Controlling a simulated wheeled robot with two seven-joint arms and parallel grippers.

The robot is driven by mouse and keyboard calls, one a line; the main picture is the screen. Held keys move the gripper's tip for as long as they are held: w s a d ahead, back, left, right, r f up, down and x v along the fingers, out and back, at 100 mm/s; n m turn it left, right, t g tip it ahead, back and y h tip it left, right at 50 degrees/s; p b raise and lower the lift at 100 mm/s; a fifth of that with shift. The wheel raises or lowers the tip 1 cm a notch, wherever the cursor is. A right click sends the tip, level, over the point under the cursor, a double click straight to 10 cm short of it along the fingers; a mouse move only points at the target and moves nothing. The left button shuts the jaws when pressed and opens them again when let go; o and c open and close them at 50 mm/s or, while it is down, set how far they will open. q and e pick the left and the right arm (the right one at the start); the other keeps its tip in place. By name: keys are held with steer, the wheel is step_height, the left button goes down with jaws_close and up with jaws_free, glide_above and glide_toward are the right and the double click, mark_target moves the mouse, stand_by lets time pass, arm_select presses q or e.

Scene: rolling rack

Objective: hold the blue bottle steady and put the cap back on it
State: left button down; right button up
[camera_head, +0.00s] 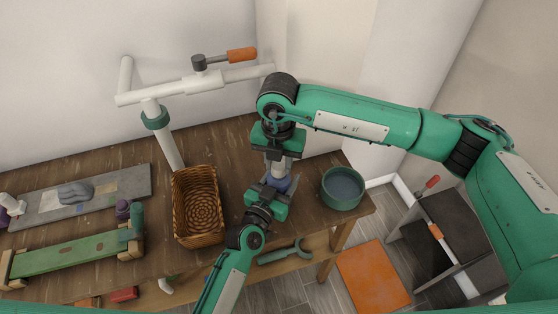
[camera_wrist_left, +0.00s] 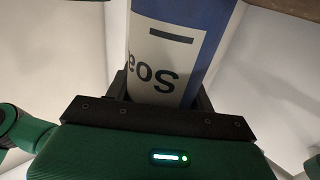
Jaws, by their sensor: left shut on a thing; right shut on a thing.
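The blue bottle (camera_head: 285,184) stands upright at the front edge of the wooden table, small in the head view. In the left wrist view its blue and white side with dark lettering (camera_wrist_left: 165,60) fills the space between the fingers. My left gripper (camera_head: 273,191) is shut around the bottle from the front. My right gripper (camera_head: 278,157) points down directly above the bottle, its fingers shut at the bottle's top. The cap is too small and covered to make out between those fingers. I cannot tell whether it touches the bottle's neck.
A wicker basket (camera_head: 181,212) stands left of the bottle, and a teal bowl (camera_head: 342,202) stands close on its right. A white pipe frame (camera_head: 168,140) with an orange-handled tool (camera_head: 242,55) rises behind. A green wrench-like tool (camera_head: 281,253) lies on the shelf below.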

steer(key=m, duration=0.4)
steer(key=o, duration=1)
steer(key=shift+r, duration=0.1)
step_height(320, 180, up, 12)
steer(key=shift+f, duration=0.1)
arm_select(q)
steer(key=shift+c, duration=2.2)
jaws_free()
